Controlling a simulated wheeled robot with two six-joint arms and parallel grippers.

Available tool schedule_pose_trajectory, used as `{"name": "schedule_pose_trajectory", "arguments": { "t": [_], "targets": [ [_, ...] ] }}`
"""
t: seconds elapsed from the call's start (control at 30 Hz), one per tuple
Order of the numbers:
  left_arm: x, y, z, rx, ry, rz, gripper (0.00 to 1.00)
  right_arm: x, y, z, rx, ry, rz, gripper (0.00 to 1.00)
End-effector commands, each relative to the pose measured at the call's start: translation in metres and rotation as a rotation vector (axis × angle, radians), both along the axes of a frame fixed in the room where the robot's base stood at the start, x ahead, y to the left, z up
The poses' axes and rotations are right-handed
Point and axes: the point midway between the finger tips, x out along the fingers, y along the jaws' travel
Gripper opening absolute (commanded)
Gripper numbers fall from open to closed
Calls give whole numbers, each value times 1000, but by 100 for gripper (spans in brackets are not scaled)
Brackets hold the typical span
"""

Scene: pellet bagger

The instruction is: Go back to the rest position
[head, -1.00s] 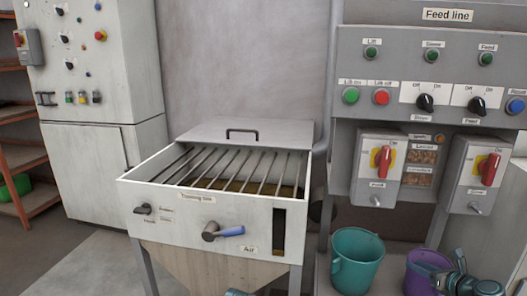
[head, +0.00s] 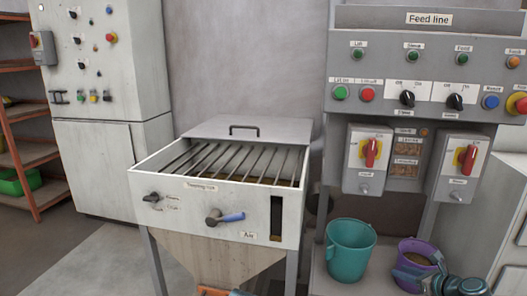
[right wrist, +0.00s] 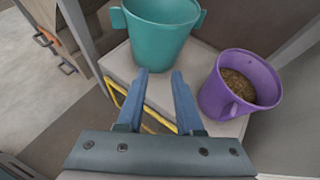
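My right gripper (head: 420,274) is low at the right of the head view, in front of the purple bucket (head: 408,248). In the right wrist view its two blue fingers (right wrist: 158,76) are apart with nothing between them. The teal bucket (right wrist: 162,32) stands ahead of the fingertips, and the purple bucket (right wrist: 241,87), with brown pellets inside, stands to their right. The gripper looks clear of both.
The hopper (head: 162,220) with a barred top and open lid stands at centre left. The Feed line panel (head: 345,60) stands behind the buckets. A grey cabinet (head: 100,160) and orange shelving (head: 36,153) are at left. The floor (head: 100,262) at lower left is clear.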

Motion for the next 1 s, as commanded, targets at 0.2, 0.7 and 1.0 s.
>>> {"name": "schedule_pose_trajectory", "arguments": {
  "t": [0.2,0.7,1.0],
  "targets": [
    [0,0,0,0,0,0,50,4,61,-19,-188,33,219,35],
    [0,0,0,0,0,0,50,-62,283,-93,-1002,-9,1393,35],
    [0,0,0,0,0,0,50,-135,354,-115,-1384,-178,2210,35]
  ]
}}
